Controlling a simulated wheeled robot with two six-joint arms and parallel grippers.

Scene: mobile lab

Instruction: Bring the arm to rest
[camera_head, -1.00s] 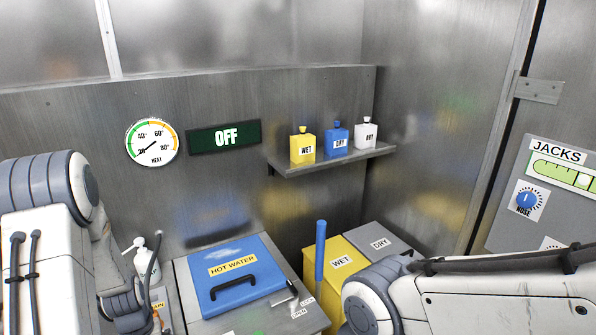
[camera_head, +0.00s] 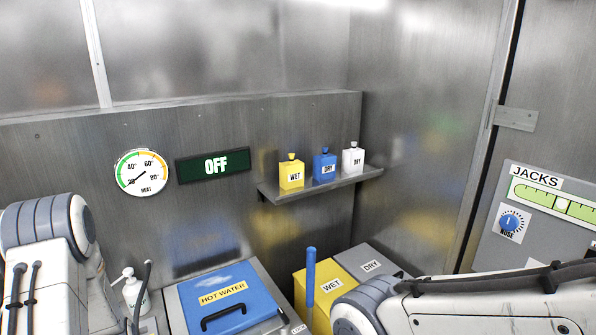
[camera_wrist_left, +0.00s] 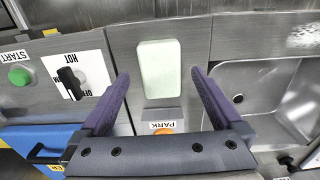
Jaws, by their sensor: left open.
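My left arm (camera_head: 45,245) shows along the left edge of the head view; its lower part runs out of the frame. In the left wrist view my left gripper (camera_wrist_left: 160,75) is open, with two purple fingers spread apart. Nothing is held between them. A pale green block (camera_wrist_left: 159,68) lies beyond and between the fingers, on a metal surface. An orange button (camera_wrist_left: 163,130) with a PARK label (camera_wrist_left: 163,124) sits just below it, partly hidden by the gripper body. My right arm (camera_head: 480,305) lies across the lower right of the head view; its gripper is out of view.
A metal sink (camera_wrist_left: 275,95) is right of the gripper. A HOT/OFF switch (camera_wrist_left: 70,80) and green START button (camera_wrist_left: 19,76) are left. The blue HOT WATER lid (camera_head: 222,300), a white pump bottle (camera_head: 132,292), a blue lever (camera_head: 310,280) and a bottle shelf (camera_head: 325,186) stand ahead.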

